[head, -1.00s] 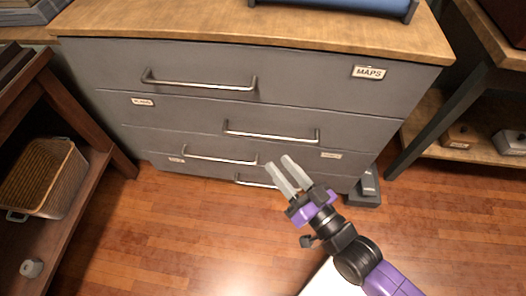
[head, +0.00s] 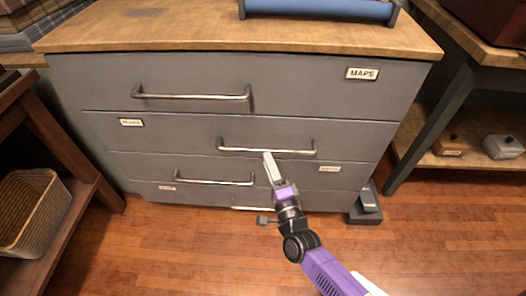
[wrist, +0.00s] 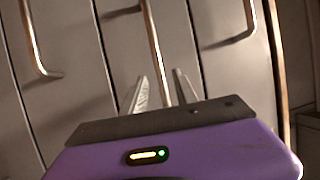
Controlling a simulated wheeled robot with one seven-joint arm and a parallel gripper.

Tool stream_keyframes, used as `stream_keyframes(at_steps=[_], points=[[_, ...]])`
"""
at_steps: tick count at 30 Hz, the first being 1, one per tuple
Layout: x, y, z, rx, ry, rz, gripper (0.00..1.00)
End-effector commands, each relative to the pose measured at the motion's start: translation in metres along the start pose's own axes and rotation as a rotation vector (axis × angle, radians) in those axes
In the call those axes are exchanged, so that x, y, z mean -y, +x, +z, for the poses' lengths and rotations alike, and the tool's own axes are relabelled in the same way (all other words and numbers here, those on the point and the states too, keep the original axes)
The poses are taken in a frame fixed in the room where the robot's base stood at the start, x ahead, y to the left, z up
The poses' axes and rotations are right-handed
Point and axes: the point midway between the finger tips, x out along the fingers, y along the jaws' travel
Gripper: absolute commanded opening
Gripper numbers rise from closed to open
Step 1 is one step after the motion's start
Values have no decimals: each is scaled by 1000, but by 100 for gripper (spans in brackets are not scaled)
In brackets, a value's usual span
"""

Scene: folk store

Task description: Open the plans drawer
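The grey cabinet has several stacked drawers. The second drawer from the top (head: 190,130) has a small label (head: 131,122) at its left, too blurred to read surely. Its metal bar handle (head: 240,149) is right of centre. The drawer is shut. My gripper (head: 268,156) is at this handle, reaching up from below right. In the wrist view the fingers of my gripper (wrist: 160,88) are apart, and a handle bar (wrist: 156,45) runs down into the gap between them. Whether the fingers touch the bar cannot be told.
The top drawer, labelled MAPS (head: 362,73), has its own handle (head: 190,96). A lower handle (head: 213,182) is below left of my gripper. A basket (head: 35,215) on a shelf stands at left, a table with small boxes (head: 503,147) at right. The wooden floor in front is clear.

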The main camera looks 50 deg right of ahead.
Motion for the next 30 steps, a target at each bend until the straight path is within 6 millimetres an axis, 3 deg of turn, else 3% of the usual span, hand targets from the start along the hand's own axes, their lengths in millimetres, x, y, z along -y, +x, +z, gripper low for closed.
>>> stream_keyframes(at_steps=[9,21,26,30], points=[[-1,44,1,1,-1,-1,35],[0,52,0,2,-3,1,35],[0,52,1,2,-3,1,4],[0,51,1,2,-3,1,0]])
